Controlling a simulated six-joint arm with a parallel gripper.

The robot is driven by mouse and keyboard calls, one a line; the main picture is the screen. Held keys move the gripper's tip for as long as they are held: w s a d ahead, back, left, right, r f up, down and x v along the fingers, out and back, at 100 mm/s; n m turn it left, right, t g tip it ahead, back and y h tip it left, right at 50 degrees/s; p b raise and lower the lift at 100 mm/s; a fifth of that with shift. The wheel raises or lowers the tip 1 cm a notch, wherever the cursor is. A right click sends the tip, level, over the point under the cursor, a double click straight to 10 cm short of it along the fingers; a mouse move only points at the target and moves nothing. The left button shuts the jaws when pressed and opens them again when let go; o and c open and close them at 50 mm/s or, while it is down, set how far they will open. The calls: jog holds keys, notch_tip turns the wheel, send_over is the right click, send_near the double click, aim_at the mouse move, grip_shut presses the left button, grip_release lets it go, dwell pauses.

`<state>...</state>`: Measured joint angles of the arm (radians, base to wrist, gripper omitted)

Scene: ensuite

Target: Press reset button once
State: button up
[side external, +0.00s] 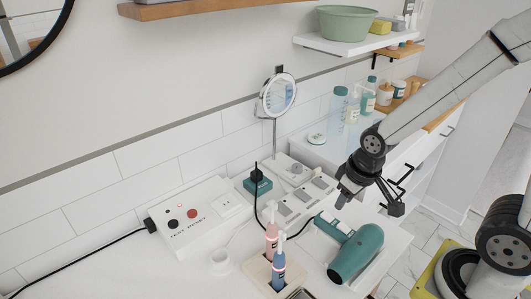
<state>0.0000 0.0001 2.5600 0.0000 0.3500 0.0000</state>
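A white box (205,235) lies on the counter at the left with printing that reads TEST RESET. A red button (193,213) sits above the word RESET, and a dark button (173,224) sits above the word TEST.
A round mirror (278,95) rises behind. A shelf (345,45) hangs above.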

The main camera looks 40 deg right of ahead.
grip_shut()
dwell(1.4)
